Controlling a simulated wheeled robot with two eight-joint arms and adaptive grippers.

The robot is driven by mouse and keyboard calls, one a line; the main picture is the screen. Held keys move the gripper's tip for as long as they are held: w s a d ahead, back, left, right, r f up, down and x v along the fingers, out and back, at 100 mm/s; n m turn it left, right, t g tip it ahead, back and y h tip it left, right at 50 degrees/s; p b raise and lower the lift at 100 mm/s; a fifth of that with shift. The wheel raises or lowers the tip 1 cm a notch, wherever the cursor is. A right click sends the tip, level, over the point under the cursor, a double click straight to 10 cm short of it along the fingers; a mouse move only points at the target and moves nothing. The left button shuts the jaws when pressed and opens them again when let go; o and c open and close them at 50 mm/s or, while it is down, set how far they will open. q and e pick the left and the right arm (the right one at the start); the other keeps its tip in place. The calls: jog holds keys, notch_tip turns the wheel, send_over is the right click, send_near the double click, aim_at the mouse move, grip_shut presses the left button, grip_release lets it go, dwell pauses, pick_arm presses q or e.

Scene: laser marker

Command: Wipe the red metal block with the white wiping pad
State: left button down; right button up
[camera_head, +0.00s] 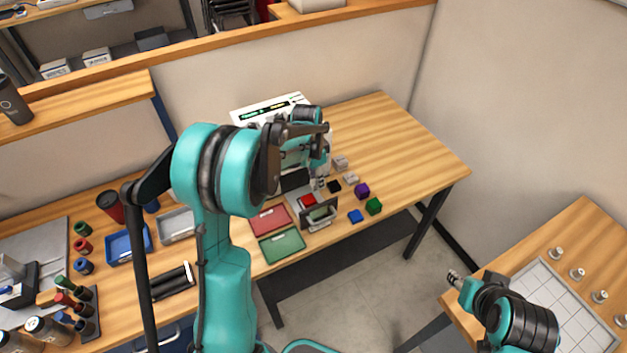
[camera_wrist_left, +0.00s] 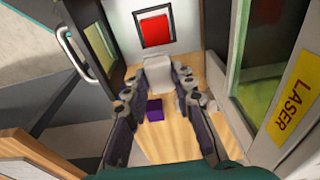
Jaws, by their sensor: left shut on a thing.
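The red metal block (camera_wrist_left: 155,29) lies on a light plate inside the laser marker in the left wrist view. It also shows in the head view (camera_head: 308,200), behind the open-fronted door. My left gripper (camera_head: 320,184) is over the machine opening, just right of the block. Its fingers (camera_wrist_left: 157,88) are shut on the white wiping pad (camera_wrist_left: 158,72). The pad is close to the block's near side; a small gap shows between them in the wrist view. My right gripper (camera_head: 454,278) is far off at the lower right, too small to tell its opening.
The machine's handled door (camera_head: 319,214) stands in front of the block. Purple (camera_head: 361,190), blue (camera_head: 355,216) and green (camera_head: 374,205) cubes lie to the right. Red (camera_head: 268,219) and green (camera_head: 282,245) trays lie to the left. The table's right rear is clear.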

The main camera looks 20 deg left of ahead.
pick_arm(q)
jog(key=shift+s+r+p, duration=0.1)
jog(key=shift+r+p, duration=0.7)
jog(key=shift+r, duration=0.7)
pick_arm(e)
jog(key=shift+s+a+r, duration=0.15)
jog(key=shift+a+r, duration=0.15)
jog(key=shift+r, duration=0.2)
jog(key=shift+s+a+r, duration=0.1)
jog(key=shift+a+r, duration=0.2)
jog(key=shift+r, duration=0.2)
